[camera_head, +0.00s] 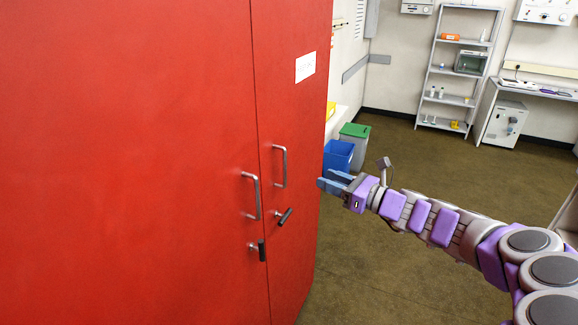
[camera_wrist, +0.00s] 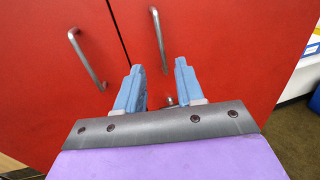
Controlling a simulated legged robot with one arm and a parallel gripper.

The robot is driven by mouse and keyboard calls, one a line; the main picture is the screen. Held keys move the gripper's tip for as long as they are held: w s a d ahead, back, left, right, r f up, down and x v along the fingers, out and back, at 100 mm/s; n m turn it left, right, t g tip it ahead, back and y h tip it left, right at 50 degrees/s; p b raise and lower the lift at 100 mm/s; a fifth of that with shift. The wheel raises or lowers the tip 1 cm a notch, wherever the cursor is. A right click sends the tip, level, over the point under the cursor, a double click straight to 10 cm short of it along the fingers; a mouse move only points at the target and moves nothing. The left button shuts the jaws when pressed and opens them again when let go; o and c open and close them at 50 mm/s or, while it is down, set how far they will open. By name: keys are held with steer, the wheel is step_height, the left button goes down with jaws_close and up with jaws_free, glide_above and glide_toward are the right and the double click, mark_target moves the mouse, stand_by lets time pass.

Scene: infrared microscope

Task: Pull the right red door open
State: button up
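A tall red cabinet has two closed doors. The right red door (camera_head: 296,110) carries a metal bar handle (camera_head: 281,167) and a dark latch lever (camera_head: 285,217) below it. The left red door (camera_head: 130,150) has its own handle (camera_head: 252,195). My gripper (camera_head: 328,180) is in front of the right door, to the right of its handle in the head view. In the wrist view my gripper (camera_wrist: 160,78) has its two blue fingers apart with nothing between them. The right door's handle (camera_wrist: 160,40) shows beyond the fingertips, apart from them. The latch is mostly hidden behind the gripper there.
A blue bin (camera_head: 338,155) and a grey bin with a green lid (camera_head: 354,140) stand beyond the cabinet's right side. A shelf rack (camera_head: 447,100) and a desk (camera_head: 545,92) stand at the far wall. The floor (camera_head: 400,150) between is open.

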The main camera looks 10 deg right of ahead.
steer(key=b+x, duration=0.2)
steer(key=x, duration=1.1)
steer(key=shift+w, duration=0.1)
steer(key=shift+c, duration=0.4)
jaws_close()
